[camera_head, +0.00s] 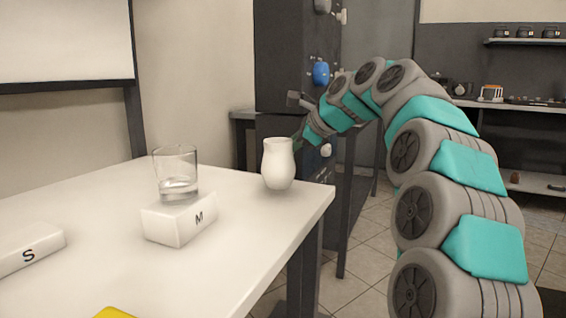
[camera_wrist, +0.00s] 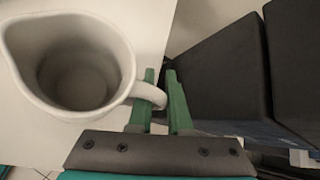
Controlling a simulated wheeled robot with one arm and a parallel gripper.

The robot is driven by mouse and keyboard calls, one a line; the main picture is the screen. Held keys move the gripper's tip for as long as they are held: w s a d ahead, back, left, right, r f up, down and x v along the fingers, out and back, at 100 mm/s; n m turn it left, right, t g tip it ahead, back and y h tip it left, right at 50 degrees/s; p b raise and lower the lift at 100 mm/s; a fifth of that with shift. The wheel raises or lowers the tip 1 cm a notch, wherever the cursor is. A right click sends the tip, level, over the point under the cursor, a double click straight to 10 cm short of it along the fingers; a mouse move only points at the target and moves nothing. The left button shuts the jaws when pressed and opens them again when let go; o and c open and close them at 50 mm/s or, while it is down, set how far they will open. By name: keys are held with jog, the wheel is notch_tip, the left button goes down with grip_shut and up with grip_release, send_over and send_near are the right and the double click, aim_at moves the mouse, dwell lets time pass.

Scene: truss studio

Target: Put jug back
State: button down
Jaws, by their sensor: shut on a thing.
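The white jug (camera_head: 278,165) stands upright near the right back corner of the white table (camera_head: 90,190). In the wrist view the jug (camera_wrist: 122,52) is seen from above, open and empty inside, with its handle toward my gripper. My gripper (camera_wrist: 163,78) has green fingers on either side of the handle and is shut on it. In the head view my gripper (camera_head: 299,138) reaches in from the right, just beside the jug; its fingertips are hard to make out there. I cannot tell for sure whether the jug's base touches the table.
A glass (camera_head: 176,174) with a little clear liquid stands on a white block marked M (camera_head: 182,219), left of the jug. A block marked S (camera_head: 30,248) lies far left. A yellow thing (camera_head: 115,312) shows at the front edge. A dark cabinet (camera_head: 285,60) stands behind.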

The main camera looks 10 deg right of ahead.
jog(key=shift+f, duration=0.95)
jog(key=shift+f, duration=0.15)
jog(key=c, duration=0.8)
grip_release()
jog(key=shift+c, duration=0.2)
jog(key=shift+s+d+r, duration=0.15)
jog(key=shift+s+r, duration=0.05)
jog(key=shift+r, duration=0.1)
jog(key=p+v, duration=0.1)
jog(key=v, duration=1)
jog(key=shift+s+d, duration=0.2)
jog(key=shift+d, duration=0.05)
